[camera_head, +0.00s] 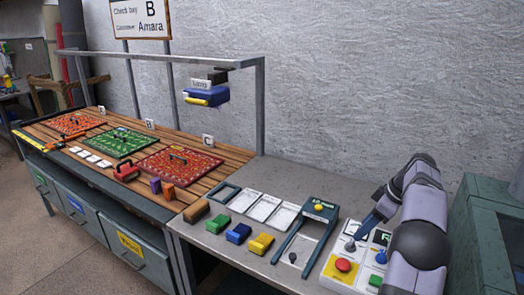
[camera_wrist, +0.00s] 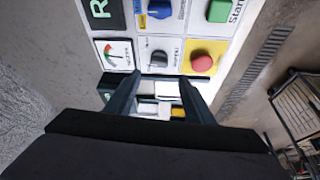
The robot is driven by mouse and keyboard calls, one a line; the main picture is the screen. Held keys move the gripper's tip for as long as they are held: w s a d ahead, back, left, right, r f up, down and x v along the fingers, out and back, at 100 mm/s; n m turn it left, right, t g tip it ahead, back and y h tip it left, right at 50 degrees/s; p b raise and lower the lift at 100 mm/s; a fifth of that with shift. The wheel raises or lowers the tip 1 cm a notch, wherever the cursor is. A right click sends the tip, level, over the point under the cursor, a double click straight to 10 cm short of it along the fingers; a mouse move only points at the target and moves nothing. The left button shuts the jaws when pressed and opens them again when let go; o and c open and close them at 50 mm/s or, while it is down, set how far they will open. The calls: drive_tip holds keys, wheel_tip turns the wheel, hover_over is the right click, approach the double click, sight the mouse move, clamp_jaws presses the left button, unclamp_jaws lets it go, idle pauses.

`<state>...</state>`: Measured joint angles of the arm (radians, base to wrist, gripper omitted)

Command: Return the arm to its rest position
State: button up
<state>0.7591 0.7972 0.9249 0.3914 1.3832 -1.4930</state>
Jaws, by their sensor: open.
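My arm (camera_head: 420,235) rises at the right of the head view and bends over a control panel. My gripper (camera_head: 357,231) points down to the left above the panel, close to a dark knob (camera_head: 350,246); I cannot tell from the head view whether they touch. In the wrist view my gripper (camera_wrist: 160,84) shows two dark fingers spread apart with no object held between them. The control panel has a red button (camera_wrist: 201,63), a black knob (camera_wrist: 158,59), a blue knob (camera_wrist: 158,10), a green button (camera_wrist: 219,11) and a gauge (camera_wrist: 114,55).
A dark frame with a yellow button (camera_head: 319,208) stands left of the panel. A green cabinet (camera_head: 485,240) stands right of my arm.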

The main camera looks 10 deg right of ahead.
drive_tip(key=s+a+f+m+g+h, duration=0.1)
drive_tip(key=s+a+m, duration=0.15)
drive_tip(key=a, duration=0.75)
drive_tip(key=s+a+f+m+g, duration=0.1)
drive_tip(key=s+a+m, duration=0.15)
drive_tip(key=a, duration=0.65)
drive_tip(key=s+a+f+m, duration=0.1)
drive_tip(key=s+a+f, duration=0.1)
drive_tip(key=s+a, duration=0.2)
drive_tip(key=s+a+f+g+h, duration=0.1)
drive_tip(key=s+a, duration=0.3)
drive_tip(key=s, duration=0.5)
drive_tip(key=s+a+f+m+p, duration=0.1)
drive_tip(key=s+a+f, duration=0.2)
drive_tip(key=s, duration=0.3)
drive_tip(key=shift+s+a+f+m+h, duration=0.3)
drive_tip(key=shift+a+h, duration=0.1)
drive_tip(key=shift+a, duration=0.25)
drive_tip(key=shift+f, duration=0.1)
wheel_tip(320, 180, down, 8)
drive_tip(key=b, duration=0.8)
drive_tip(key=shift+f+b, duration=0.2)
drive_tip(key=shift+b, duration=0.1)
